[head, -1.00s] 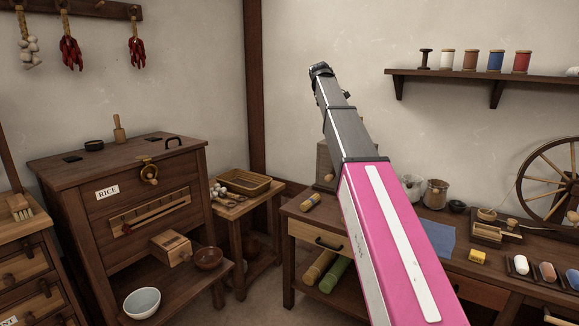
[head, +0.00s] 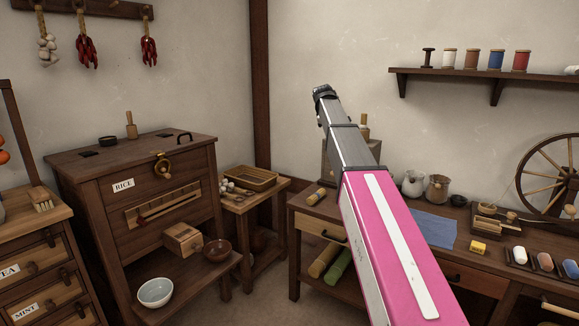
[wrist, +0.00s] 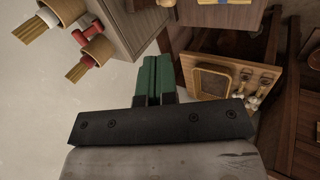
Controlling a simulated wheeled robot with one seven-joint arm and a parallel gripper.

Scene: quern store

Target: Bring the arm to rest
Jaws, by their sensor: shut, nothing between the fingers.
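My gripper shows in the wrist view (wrist: 154,80), its two green fingers shut together with nothing between them. It is in the air, apart from the furniture. In the head view my pink and grey arm rises from the bottom, right of centre, and leans up and left in front of the pale wall. Its dark end (head: 323,92) is raised above the workbench; the fingers cannot be made out there.
A workbench (head: 300,203) with a blue cloth (head: 436,229) and jars stands behind my arm. A rice chest (head: 130,190) stands left, a small table with a basket (head: 250,178) between them. A shelf of spools (head: 430,75) hangs at right.

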